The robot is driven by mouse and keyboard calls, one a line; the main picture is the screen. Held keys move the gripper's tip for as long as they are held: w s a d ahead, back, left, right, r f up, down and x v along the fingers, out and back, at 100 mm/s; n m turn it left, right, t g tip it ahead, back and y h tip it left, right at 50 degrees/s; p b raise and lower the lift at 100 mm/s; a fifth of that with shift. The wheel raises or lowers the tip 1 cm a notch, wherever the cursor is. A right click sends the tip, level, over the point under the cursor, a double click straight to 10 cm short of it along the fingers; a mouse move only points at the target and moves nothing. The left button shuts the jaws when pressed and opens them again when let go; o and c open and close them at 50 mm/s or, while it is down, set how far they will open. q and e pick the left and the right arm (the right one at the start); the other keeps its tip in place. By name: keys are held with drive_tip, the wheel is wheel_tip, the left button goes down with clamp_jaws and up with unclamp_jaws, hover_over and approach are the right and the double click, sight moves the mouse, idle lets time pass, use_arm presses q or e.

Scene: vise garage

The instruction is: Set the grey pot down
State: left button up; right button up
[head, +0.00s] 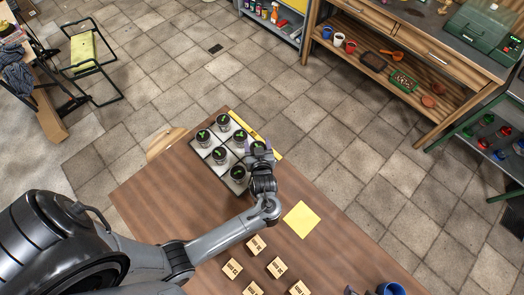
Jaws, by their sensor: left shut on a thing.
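My left gripper (262,154) is shut on a grey pot with a green plant (257,146), at the right side of the tray (212,171). The gripper hides most of this pot, and I cannot tell whether its base touches the tray. Several other grey pots with green plants stand upright on the tray, such as one at the back (223,123), one at the left (203,139) and one at the front (238,174). My right gripper is not in view.
The tray is at the far end of the brown wooden table (165,205). A yellow sheet (301,219) lies right of my left arm. Several wooden blocks with dark lettering (277,267) lie in front of it. A blue item (390,289) is at the bottom edge.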

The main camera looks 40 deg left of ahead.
use_arm(q)
drive_tip(key=shift+w+f, duration=0.2)
drive_tip(key=shift+f, duration=0.55)
drive_tip(key=shift+d+f, duration=0.1)
drive_tip(key=shift+f, duration=1.75)
drive_tip(key=shift+f, duration=0.1)
drive_tip(key=shift+f+b, duration=0.15)
drive_tip(key=shift+b, duration=0.15)
drive_tip(key=o, duration=1.1)
drive_tip(key=shift+r, duration=0.2)
